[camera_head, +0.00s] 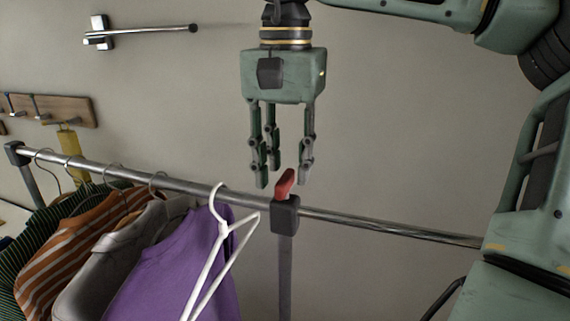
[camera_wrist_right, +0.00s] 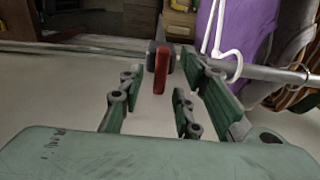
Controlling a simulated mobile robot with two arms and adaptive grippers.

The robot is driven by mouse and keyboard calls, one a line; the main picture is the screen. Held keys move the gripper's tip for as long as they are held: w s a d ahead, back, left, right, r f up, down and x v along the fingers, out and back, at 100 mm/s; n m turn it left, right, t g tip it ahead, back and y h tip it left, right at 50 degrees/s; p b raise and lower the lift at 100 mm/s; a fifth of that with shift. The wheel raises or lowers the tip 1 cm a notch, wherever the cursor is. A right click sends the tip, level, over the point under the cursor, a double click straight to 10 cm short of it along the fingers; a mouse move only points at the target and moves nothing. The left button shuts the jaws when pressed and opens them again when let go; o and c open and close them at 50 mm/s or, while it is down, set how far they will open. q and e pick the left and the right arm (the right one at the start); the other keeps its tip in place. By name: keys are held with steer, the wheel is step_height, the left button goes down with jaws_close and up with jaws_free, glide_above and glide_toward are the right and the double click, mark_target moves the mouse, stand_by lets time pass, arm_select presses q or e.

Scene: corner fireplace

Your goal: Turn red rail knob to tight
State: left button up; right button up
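The red rail knob (camera_head: 285,183) sits tilted on top of the dark clamp (camera_head: 285,214) where the rail meets its post. In the right wrist view the red knob (camera_wrist_right: 161,70) stands just beyond the fingers, in front of the dark clamp. My right gripper (camera_head: 284,180) points down from above, its fingers spread open and empty. Its fingertips are close to the knob, around its upper end in the head view; I cannot tell whether they touch it. The open fingers also show in the right wrist view (camera_wrist_right: 160,100). My left gripper is in neither view.
The metal rail (camera_head: 390,228) runs across the view. A white hanger (camera_head: 222,228) and a purple garment (camera_head: 175,262) hang just left of the clamp, with more clothes farther left. A wooden hook board (camera_head: 60,110) and a metal wall bar (camera_head: 145,31) are on the wall.

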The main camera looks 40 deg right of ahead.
steer(key=shift+w+f, duration=0.2)
steer(key=shift+f, duration=0.55)
steer(key=shift+s, duration=0.15)
steer(key=shift+c, duration=0.8)
jaws_close()
